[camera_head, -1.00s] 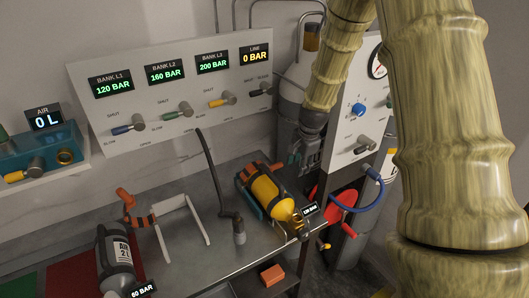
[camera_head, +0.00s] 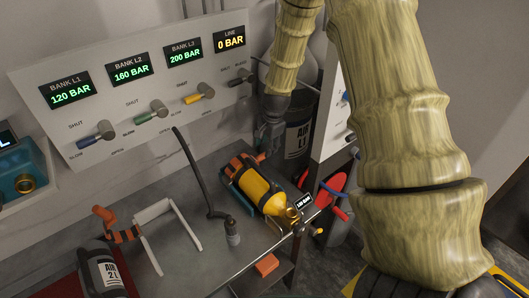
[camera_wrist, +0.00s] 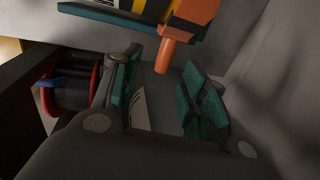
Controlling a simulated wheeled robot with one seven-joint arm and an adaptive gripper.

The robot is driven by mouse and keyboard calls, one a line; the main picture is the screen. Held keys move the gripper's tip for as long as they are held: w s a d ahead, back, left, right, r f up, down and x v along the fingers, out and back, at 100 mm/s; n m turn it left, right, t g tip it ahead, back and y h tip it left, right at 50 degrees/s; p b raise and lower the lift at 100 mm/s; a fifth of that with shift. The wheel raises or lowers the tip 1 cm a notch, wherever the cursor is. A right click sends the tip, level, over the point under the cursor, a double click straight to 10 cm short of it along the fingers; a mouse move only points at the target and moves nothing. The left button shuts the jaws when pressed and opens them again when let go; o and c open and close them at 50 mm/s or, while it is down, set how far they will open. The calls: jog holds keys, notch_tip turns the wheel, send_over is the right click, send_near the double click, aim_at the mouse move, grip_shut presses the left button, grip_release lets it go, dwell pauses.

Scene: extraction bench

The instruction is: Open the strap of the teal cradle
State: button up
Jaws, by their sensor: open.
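The teal cradle (camera_head: 237,196) lies on the bench and holds a yellow cylinder (camera_head: 257,189). An orange strap (camera_head: 240,164) crosses the cylinder's far end, with an orange lever (camera_head: 261,157) sticking out on the right. My gripper (camera_head: 267,148) is just behind and above that lever in the head view. In the wrist view its two teal-padded fingers (camera_wrist: 163,92) are apart. The orange lever (camera_wrist: 165,55) points down into the space between the fingertips, near the left finger; contact cannot be told. The cradle's edge (camera_wrist: 130,18) shows at the top of the wrist view.
A second, empty cradle with white rails (camera_head: 165,235) and an orange strap (camera_head: 118,232) stands left. A grey air cylinder (camera_head: 103,272) is at front left. A dark hose (camera_head: 190,158) rises mid-bench. The valve panel (camera_head: 130,95) is behind; a dark cylinder (camera_head: 298,135) stands close by my gripper.

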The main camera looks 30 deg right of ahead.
aim_at(263, 154)
jog(key=w+f, duration=0.2)
jog(key=f, duration=0.1)
jog(key=w+f, duration=0.1)
jog(key=shift+f+p, duration=0.35)
jog(key=shift+p, duration=0.05)
jog(key=shift+s+f, duration=0.15)
jog(key=shift+f, duration=0.1)
jog(key=shift+s+f+p, duration=0.2)
jog(key=shift+s+p, duration=0.1)
jog(key=shift+s, duration=0.25)
jog(key=shift+w+f, duration=0.6)
jog(key=shift+f, duration=0.15)
jog(key=shift+s+r, duration=0.25)
jog(key=shift+s, duration=0.05)
jog(key=shift+c, duration=0.6)
jog(key=shift+w, duration=0.1)
grip_shut()
